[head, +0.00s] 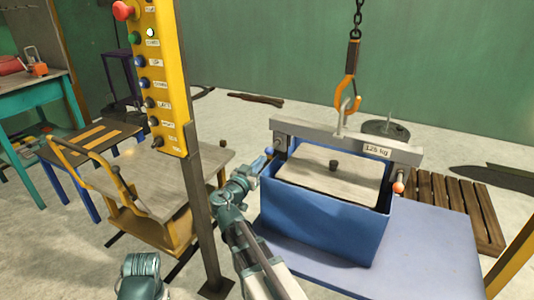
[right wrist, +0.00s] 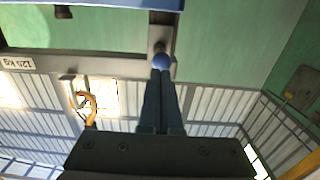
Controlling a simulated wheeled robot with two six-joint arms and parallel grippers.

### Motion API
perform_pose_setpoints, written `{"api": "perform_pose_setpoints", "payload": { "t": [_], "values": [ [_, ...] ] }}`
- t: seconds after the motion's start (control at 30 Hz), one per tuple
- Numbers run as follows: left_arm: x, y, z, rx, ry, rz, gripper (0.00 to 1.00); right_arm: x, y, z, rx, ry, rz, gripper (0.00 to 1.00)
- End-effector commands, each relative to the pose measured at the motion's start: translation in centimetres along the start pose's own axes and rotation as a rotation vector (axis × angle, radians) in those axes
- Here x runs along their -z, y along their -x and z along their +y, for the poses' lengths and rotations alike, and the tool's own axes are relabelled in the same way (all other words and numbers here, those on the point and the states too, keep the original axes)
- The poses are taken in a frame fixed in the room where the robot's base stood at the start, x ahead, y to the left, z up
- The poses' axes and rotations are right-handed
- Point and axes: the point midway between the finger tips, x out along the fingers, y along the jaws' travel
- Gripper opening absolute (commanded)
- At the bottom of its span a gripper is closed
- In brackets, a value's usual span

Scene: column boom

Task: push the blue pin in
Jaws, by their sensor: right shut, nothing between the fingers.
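The blue pin's round knob (head: 269,151) is at the left end of a grey lifting beam (head: 318,137) over a blue box (head: 318,220). In the right wrist view the blue pin (right wrist: 162,62) appears upside down, with its knob right at my fingertips. My right gripper (head: 262,162) is shut and empty, its fingers pointing at the knob; the fingers also show together in the right wrist view (right wrist: 161,75). I cannot tell whether they touch the knob. An orange-red pin (head: 398,187) is at the beam's right end. My left gripper is not in view.
An orange hook (head: 347,92) on a chain holds the beam. The box stands on a pale blue table (head: 430,250). A yellow button panel (head: 158,80) on a post stands left of my right arm. A wooden pallet (head: 455,205) lies at the right.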

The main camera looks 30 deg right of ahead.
Motion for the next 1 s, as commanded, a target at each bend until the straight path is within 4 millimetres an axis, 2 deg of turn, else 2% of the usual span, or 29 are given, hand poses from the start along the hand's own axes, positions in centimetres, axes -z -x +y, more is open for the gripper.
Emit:
{"api": "perform_pose_setpoints", "payload": {
  "t": [0.4, 1.0],
  "values": [
    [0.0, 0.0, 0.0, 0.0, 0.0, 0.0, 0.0, 0.0, -0.1, 0.0, 0.0, 0.0, 0.0, 0.0],
    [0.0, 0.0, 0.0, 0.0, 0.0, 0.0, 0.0, 0.0, -3.0, 0.0, -0.001, 0.0, 0.0, 0.0]
  ]
}}
